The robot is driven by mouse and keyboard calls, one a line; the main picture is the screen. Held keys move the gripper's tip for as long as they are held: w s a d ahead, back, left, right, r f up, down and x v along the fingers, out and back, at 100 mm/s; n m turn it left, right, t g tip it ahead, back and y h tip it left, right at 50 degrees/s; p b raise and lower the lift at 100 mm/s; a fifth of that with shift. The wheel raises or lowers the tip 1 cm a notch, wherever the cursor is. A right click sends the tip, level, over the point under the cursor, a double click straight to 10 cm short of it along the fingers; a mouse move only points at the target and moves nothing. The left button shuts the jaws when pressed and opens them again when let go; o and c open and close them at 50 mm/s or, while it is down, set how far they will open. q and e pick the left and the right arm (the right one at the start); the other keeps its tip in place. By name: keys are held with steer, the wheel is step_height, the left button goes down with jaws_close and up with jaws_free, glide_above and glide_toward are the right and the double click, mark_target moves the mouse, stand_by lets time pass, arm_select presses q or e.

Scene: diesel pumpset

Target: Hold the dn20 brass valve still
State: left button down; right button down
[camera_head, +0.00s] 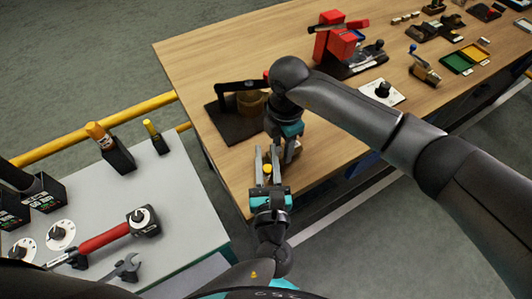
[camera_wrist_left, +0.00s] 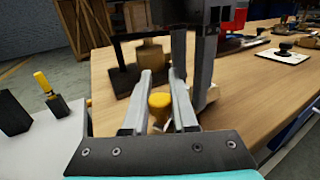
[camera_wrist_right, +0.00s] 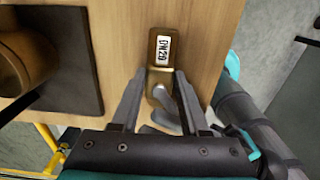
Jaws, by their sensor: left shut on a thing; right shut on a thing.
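The brass valve (camera_wrist_right: 161,77) shows in the right wrist view between my right gripper's fingertips, close to a white DN20 label (camera_wrist_right: 163,50) on a brass-coloured face. My right gripper (camera_wrist_right: 158,80) points down at it and is shut on it. In the head view my right gripper (camera_head: 289,149) is just beyond and right of my left gripper (camera_head: 267,158). My left gripper is shut, with a yellow-topped piece (camera_wrist_left: 160,102) between its fingers in the left wrist view. I cannot tell whether that piece belongs to the valve. The valve's lower part is partly hidden by grey parts.
A dark stand (camera_head: 226,124) with a brass-coloured round part is close by on the wooden table (camera_head: 210,60). A red vise-like device (camera_head: 335,40) is further back. A grey cart (camera_head: 185,200) at left holds a red-handled wrench (camera_head: 105,238) and yellow-topped tools. The table edge is near both grippers.

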arm_select(q)
steer(key=c, duration=0.7)
jaws_free()
steer(key=shift+h, duration=0.3)
